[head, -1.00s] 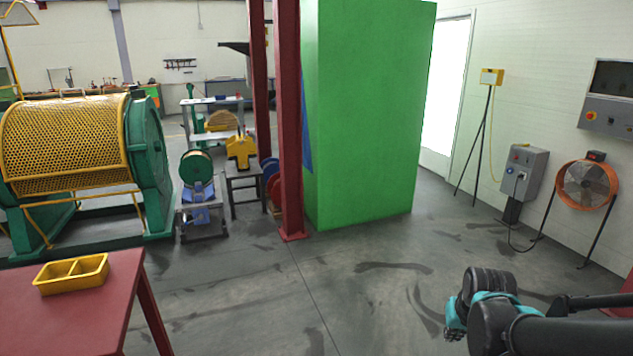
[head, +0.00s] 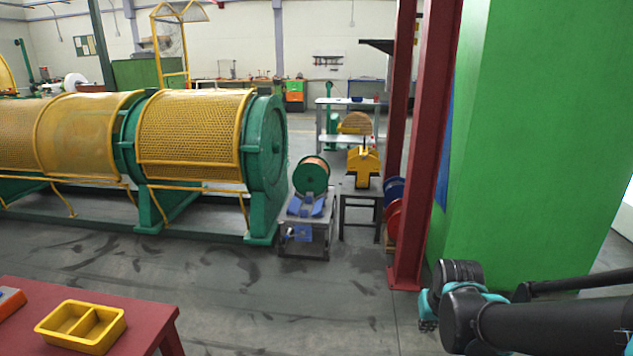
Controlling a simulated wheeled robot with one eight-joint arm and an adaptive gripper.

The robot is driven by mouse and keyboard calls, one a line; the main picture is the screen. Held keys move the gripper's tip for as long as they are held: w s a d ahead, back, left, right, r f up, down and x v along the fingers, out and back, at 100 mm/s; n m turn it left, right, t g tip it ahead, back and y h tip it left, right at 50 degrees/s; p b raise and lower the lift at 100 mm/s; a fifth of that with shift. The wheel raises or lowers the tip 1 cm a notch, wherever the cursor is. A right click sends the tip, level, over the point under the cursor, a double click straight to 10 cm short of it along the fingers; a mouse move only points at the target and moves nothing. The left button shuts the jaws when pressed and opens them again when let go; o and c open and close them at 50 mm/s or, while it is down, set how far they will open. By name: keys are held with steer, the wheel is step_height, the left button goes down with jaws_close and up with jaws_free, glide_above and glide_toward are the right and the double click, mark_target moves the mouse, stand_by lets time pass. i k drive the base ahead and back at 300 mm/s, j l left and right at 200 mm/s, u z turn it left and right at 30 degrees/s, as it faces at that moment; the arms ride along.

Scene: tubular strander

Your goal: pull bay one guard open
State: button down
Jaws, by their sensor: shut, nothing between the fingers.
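The tubular strander stands at the left, with yellow mesh guards over its bays. The right-hand guard (head: 192,130) is a curved yellow mesh cover, down over its bay beside the green end disc (head: 266,150). Another mesh guard (head: 85,135) lies to its left, and a further part runs out of the picture. I cannot tell from the picture which guard is bay one's. My gripper (head: 428,324) is at the lower right, partly hidden by my arm. It is shut and empty, far from the guards.
A red table (head: 150,325) with a yellow two-part tray (head: 82,326) is at the lower left. A reel stand (head: 308,215), red column (head: 425,150) and green cabinet (head: 550,130) stand to the right. Open grey floor (head: 270,305) lies before the machine.

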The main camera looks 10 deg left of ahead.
mark_target(203, 94)
steer(key=i+u, duration=0.25)
steer(key=i, duration=0.35)
steer(key=i+u, duration=0.25)
steer(key=i, duration=0.35)
steer(key=i+l+u, duration=0.2)
steer(key=i, duration=0.4)
steer(key=i+u, duration=0.45)
steer(key=i+l+u, duration=0.2)
steer(key=u, duration=0.25)
steer(key=i+l+u, duration=0.3)
steer(key=i+u, duration=0.15)
steer(key=i+l+u, duration=0.25)
steer(key=l+u, duration=0.2)
steer(key=i+l+u, duration=0.35)
steer(key=l, duration=0.2)
